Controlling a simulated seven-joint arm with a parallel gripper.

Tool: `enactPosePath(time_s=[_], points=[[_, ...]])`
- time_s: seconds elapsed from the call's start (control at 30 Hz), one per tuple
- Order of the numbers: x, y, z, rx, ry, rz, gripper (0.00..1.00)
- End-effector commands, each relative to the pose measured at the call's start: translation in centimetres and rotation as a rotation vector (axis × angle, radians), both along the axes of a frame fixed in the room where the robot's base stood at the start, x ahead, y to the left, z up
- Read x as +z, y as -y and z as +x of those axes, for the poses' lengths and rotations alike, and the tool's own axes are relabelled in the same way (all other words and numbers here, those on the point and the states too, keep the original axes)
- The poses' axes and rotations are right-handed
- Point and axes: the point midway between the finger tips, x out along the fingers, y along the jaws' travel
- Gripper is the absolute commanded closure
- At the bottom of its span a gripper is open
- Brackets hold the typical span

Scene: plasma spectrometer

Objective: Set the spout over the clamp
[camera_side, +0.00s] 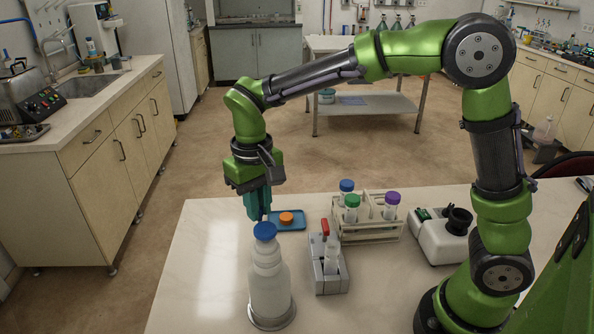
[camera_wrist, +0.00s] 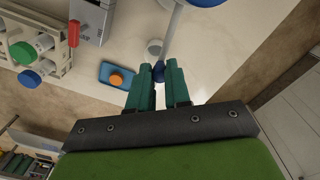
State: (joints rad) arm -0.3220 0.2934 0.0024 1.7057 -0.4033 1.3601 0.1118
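A white bottle (camera_side: 269,285) with a blue cap (camera_side: 265,231) stands upright on a round base near the table's front. In the wrist view a pale spout (camera_wrist: 168,35) runs from beside the blue cap (camera_wrist: 205,1) to a dark blue tip (camera_wrist: 158,72). My gripper (camera_side: 257,216), with teal fingers, is just behind the bottle; in the wrist view its fingertips (camera_wrist: 158,70) close narrowly around that tip.
A rack (camera_side: 370,230) with several capped tubes stands behind the clamp. A blue tray (camera_side: 290,226) with an orange cap (camera_side: 286,218) lies beside my gripper. A white device with a black top (camera_side: 444,236) is farther right. The table's left part is clear.

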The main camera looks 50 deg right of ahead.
Motion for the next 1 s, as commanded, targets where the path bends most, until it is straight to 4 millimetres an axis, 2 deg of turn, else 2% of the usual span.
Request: enactPosePath(time_s=[0.57,0.77,1.0], points=[[0.0,0.2,-0.2,-0.030,0.001,0.000,1.00],[0.1,0.9,-0.7,-0.126,0.002,0.001,1.00],[0.1,2.1,-2.2,-0.327,0.001,0.000,1.00]])
